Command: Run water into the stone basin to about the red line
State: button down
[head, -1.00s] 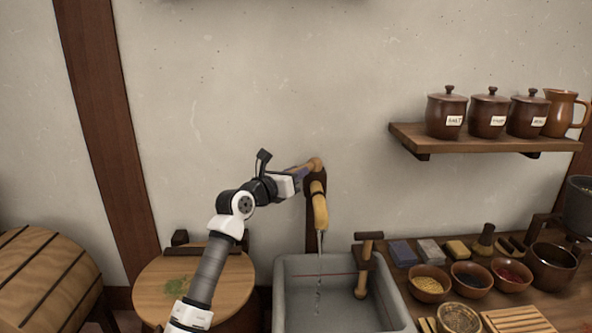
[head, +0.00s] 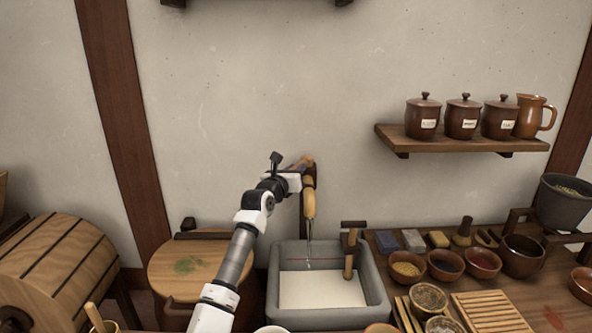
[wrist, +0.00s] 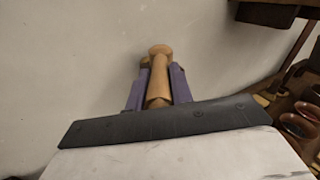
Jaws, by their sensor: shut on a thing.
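The stone basin (head: 379,298) stands below the tap in the head view. A thin stream of water (head: 309,243) falls from the yellowish wooden spout (head: 309,206) into its back part. A pale, flat surface shows inside the basin; whether it is water or the floor I cannot tell. My gripper (head: 300,176) is at the tap above the spout. In the wrist view its purple fingers (wrist: 155,88) are shut on the round-headed wooden tap handle (wrist: 160,52).
A wooden T-handled piece (head: 350,252) stands at the basin's right side. Bowls (head: 406,267) and blocks crowd the counter to the right. A round wooden lid (head: 205,262) and a barrel (head: 55,262) are at left. A shelf (head: 470,140) with lidded jars is above right.

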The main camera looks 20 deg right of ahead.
jog(key=shift+r, duration=0.15)
jog(key=c, duration=1.2)
grip_release()
jog(key=shift+c, duration=0.2)
jog(key=shift+s+a+f, duration=0.1)
jog(key=shift+f, duration=0.1)
jog(key=b+v, duration=0.3)
jog(key=v, duration=1)
jog(key=shift+s+b, duration=0.3)
jog(key=shift+b, duration=0.1)
jog(key=shift+a+r, duration=0.1)
jog(key=shift+a, duration=0.05)
